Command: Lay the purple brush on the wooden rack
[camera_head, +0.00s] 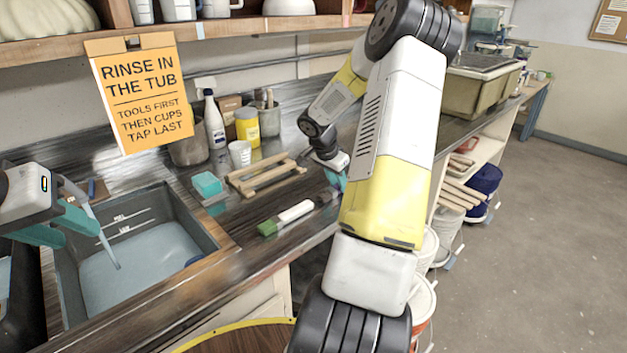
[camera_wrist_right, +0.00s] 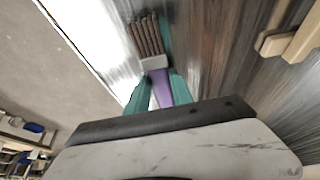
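The purple brush shows in the right wrist view, with brown bristles, a pale ferrule and a purple handle (camera_wrist_right: 163,88). My right gripper (camera_wrist_right: 158,84) has its teal fingers on either side of this handle; whether they press on it is unclear. In the head view my right gripper (camera_head: 337,176) is low over the counter near its front edge, partly hidden by my arm. The wooden rack (camera_head: 266,176) stands on the counter to its left, with nothing seen lying on it. My left gripper (camera_head: 80,222) is over the tub with teal fingers apart, holding nothing visible.
A green-and-white tool (camera_head: 290,216) lies in front of the rack. A teal sponge (camera_head: 206,184) is left of the rack. A cup (camera_head: 240,154), a white bottle (camera_head: 214,122) and a yellow jar (camera_head: 247,127) stand behind. The sink tub (camera_head: 217,235) is at left, below an orange sign (camera_head: 140,92).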

